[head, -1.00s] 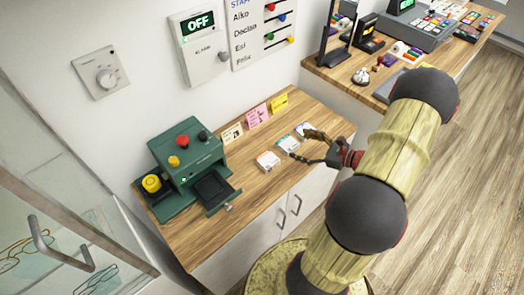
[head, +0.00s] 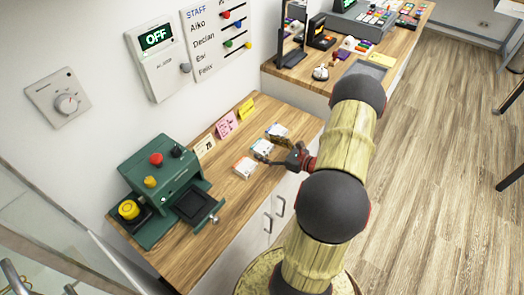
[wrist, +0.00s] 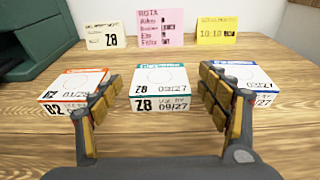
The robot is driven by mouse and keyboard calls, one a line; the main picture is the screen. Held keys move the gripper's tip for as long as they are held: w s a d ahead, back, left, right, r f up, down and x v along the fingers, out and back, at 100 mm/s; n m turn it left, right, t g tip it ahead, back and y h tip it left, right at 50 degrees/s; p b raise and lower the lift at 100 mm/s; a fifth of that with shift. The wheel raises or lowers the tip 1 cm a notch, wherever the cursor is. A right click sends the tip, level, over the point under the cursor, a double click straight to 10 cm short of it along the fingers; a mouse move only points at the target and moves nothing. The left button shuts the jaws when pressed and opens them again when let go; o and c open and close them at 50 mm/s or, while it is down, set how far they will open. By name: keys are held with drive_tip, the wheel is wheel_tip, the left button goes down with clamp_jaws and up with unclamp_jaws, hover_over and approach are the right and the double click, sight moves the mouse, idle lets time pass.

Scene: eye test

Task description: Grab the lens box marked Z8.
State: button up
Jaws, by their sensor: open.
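The lens box marked Z8 (wrist: 160,88), white with a teal edge, lies flat on the wooden counter (wrist: 160,150) in the middle of the wrist view. In the head view it (head: 262,147) is the middle one of three boxes. My gripper (wrist: 158,78) is open and empty, with one finger on each side of the Z8 box in the wrist view. I cannot tell whether the fingertips reach past its near face. The left finger covers part of an orange-edged box (wrist: 72,86). The right finger covers part of a blue-edged box (wrist: 250,76), including its marking.
Behind the boxes stand a cream card marked Z8 (wrist: 103,36), a pink rota card (wrist: 160,27) and a yellow card (wrist: 216,30). A green machine (head: 160,180) with an open drawer stands to the left. The counter between boxes and cards is clear.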

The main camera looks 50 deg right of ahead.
drive_tip(key=shift+w, duration=0.1)
drive_tip(key=shift+c, duration=1.3)
drive_tip(key=c, duration=1)
